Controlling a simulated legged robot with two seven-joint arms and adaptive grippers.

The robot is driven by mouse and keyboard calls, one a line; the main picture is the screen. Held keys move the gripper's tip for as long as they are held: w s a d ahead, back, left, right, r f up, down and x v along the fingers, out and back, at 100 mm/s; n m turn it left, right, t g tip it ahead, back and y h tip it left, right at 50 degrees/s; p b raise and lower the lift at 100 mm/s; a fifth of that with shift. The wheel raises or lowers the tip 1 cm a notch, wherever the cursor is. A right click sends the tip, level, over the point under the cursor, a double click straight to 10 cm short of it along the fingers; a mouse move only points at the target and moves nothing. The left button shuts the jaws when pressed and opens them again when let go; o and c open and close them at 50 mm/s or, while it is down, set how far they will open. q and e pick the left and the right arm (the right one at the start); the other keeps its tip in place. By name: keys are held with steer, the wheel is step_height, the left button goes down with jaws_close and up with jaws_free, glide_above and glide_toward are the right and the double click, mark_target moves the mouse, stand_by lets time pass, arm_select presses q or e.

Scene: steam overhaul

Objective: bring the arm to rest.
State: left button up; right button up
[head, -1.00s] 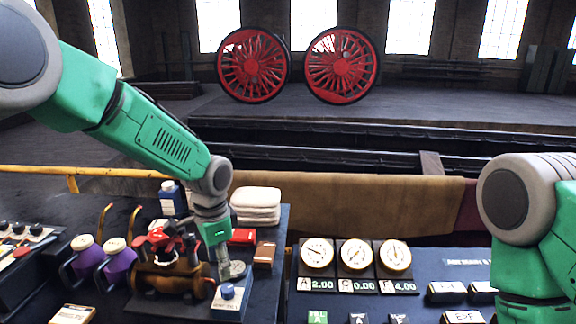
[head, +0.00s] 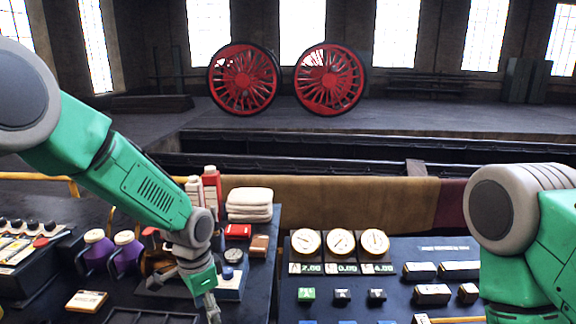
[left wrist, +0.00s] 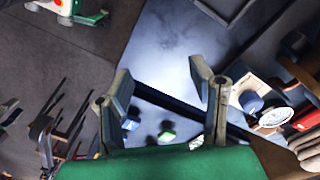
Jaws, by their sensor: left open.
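My left arm reaches in from the left in the head view. Its gripper (head: 211,306) points down over the dark left table (head: 240,306), in front of the blue block with the gauge. In the left wrist view the two fingers (left wrist: 160,82) stand apart with nothing between them. My right arm (head: 530,225) shows at the right edge of the head view. Its gripper is out of the frame.
A brass valve assembly (head: 153,262) stands behind my left forearm. Purple jugs (head: 127,253) stand left of it. Three dials (head: 340,242) stand on the right table.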

arm_select(q)
steer(key=s+a+f+n+h, duration=0.1)
steer(key=s+a+f+n, duration=0.2)
steer(key=s+f, duration=0.6)
steer(key=s+a+f+n, duration=0.25)
steer(key=s+f, duration=0.35)
steer(key=s, duration=0.4)
steer(key=s+a+n+y, duration=0.1)
steer(key=s+a+n, duration=0.25)
steer(key=s, duration=0.55)
steer(key=s+a+n+y, duration=0.15)
steer(key=s+a, duration=0.25)
steer(key=s, duration=0.5)
steer(key=w+d+f+m+b, duration=0.1)
steer(key=w+d+f+b, duration=0.1)
steer(key=f+b, duration=1.1)
steer(key=shift+w+f+t+h, duration=0.4)
steer(key=shift+w+h, duration=0.05)
steer(key=shift+w, duration=0.25)
steer(key=shift+w, duration=0.1)
